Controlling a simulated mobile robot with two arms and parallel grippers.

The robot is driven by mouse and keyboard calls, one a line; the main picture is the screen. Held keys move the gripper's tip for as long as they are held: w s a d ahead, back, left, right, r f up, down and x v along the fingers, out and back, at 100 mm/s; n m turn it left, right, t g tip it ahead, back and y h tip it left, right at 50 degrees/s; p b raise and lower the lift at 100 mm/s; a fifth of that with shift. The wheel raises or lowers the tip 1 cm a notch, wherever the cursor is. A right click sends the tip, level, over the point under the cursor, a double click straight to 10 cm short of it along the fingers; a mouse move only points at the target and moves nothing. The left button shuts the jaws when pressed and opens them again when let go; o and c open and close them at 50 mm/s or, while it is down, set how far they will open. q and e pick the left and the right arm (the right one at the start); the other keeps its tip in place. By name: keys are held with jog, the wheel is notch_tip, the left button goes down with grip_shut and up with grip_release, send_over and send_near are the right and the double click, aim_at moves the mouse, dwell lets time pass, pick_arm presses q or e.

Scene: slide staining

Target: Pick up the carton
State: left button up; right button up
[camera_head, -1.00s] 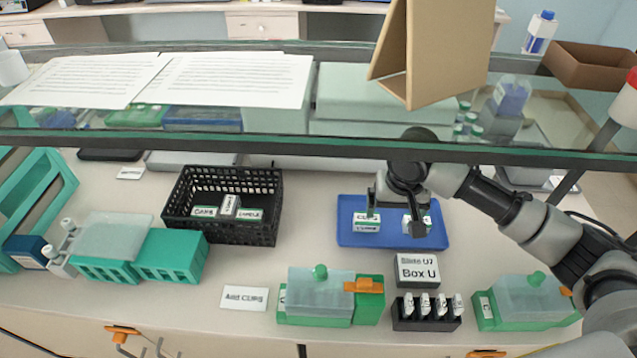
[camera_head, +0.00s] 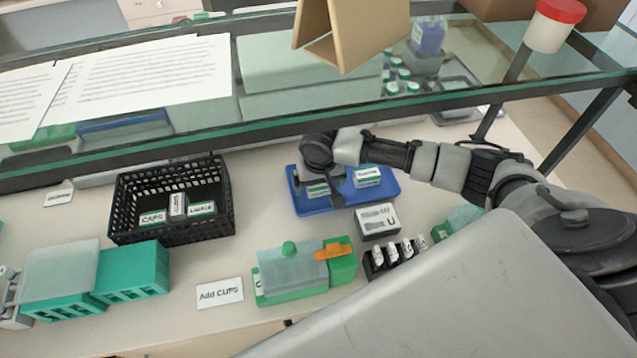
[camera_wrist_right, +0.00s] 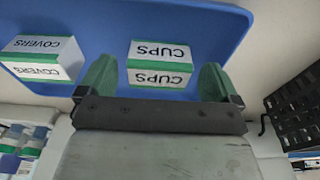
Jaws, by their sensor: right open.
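A white and green carton labelled CUPS (camera_head: 318,191) sits on the blue tray (camera_head: 335,204). In the right wrist view the CUPS carton (camera_wrist_right: 160,62) is between the two green fingertips, with gaps at its sides. My right gripper (camera_wrist_right: 156,84) is open and empty. In the head view the right gripper (camera_head: 314,178) is over the CUPS carton and hides part of it. A second carton, labelled COVERS (camera_wrist_right: 42,58), stands on the same tray; it also shows in the head view (camera_head: 367,176).
A black basket (camera_head: 130,218) holding several small cartons stands left of the tray. A glass shelf (camera_head: 270,125) spans above the bench behind the tray.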

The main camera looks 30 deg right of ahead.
jog(key=shift+f, duration=0.75)
jog(key=c, duration=1)
jog(key=shift+w+r, duration=0.1)
jog(key=shift+r, duration=0.05)
